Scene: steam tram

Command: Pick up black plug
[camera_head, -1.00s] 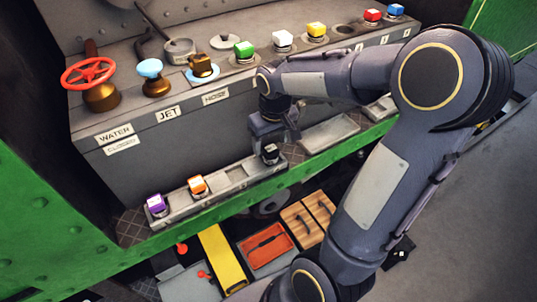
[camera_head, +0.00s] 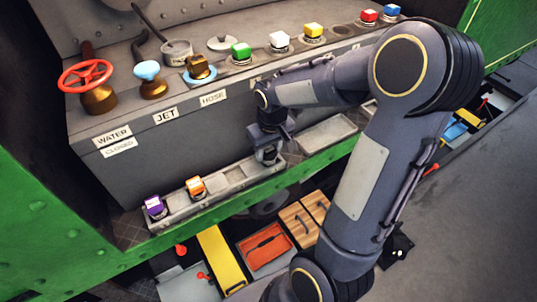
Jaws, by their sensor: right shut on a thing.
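My right gripper (camera_head: 268,154) is low over the right end of the long grey tray (camera_head: 237,174) on the lower ledge. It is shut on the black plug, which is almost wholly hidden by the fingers. The gripper is still at the tray, and I cannot tell whether the plug is clear of its slot. A purple plug (camera_head: 154,206) and an orange plug (camera_head: 196,187) stand in the same tray to the left. My left gripper is not in view.
Green, white, yellow, red and blue plugs stand along the upper shelf, with a red valve wheel (camera_head: 86,74) at its left. An empty grey tray (camera_head: 326,134) lies to the right of the gripper. An orange tray (camera_head: 266,246) and wooden boxes (camera_head: 300,225) lie below.

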